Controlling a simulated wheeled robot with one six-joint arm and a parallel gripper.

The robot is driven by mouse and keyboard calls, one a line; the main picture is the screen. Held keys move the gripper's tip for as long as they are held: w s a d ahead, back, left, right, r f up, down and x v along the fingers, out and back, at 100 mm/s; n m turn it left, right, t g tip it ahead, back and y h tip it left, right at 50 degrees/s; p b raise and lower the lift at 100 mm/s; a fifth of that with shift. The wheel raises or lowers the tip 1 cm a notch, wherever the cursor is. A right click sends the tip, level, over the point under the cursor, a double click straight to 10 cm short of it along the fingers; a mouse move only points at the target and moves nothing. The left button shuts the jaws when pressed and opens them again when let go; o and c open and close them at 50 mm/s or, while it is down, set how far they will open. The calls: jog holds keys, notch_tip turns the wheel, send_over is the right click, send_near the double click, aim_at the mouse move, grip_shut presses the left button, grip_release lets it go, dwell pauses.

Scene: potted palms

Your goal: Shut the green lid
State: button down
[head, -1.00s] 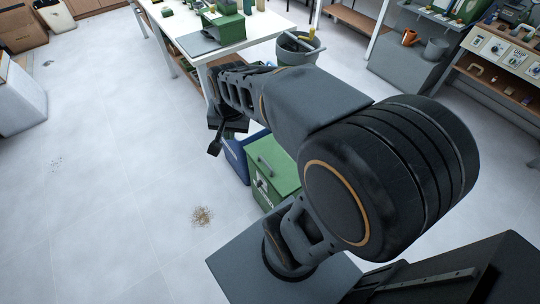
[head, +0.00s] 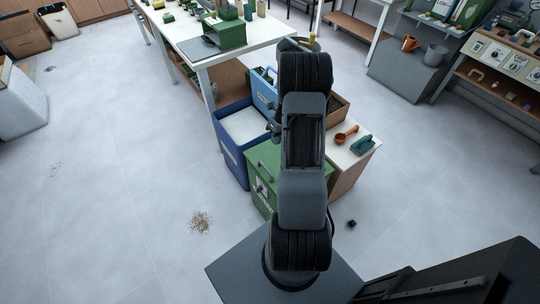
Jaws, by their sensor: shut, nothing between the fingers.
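The green bin (head: 262,192) stands on the floor left of my arm, with a white label on its front. Its green lid (head: 289,156) lies flat across the top and looks shut, with a grey handle on it. My arm covers the right part of the lid. My gripper is hidden behind my arm; only a dark part, perhaps of the wrist, shows at the arm's left side, above the blue bin's right edge. I cannot see the fingers or whether they touch anything.
A blue bin (head: 229,158) stands left of the green bin, open with white inside, its blue lid (head: 264,92) raised. At right a low wooden cabinet (head: 352,172) holds an orange scoop (head: 346,134). A white table (head: 262,34) stands behind.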

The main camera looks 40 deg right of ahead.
aim_at(267, 169)
jog(key=x, duration=1.3)
jog(key=shift+a+f, duration=0.1)
jog(key=shift+f, duration=0.3)
jog(key=b+x, duration=0.2)
jog(key=x, duration=0.1)
jog(key=shift+f, duration=0.25)
jog(key=shift+a+f+b, duration=0.2)
jog(key=shift+f+b, duration=0.1)
jog(key=shift+b, duration=0.05)
jog(key=shift+s+r, duration=0.1)
jog(key=shift+s, duration=0.05)
jog(key=shift+a, duration=0.1)
jog(key=a+p+v, duration=0.1)
jog(key=p+v, duration=0.2)
jog(key=v, duration=1.1)
jog(key=shift+w+r+p, duration=0.25)
jog(key=shift+r+p, duration=0.1)
jog(key=shift+r, duration=0.1)
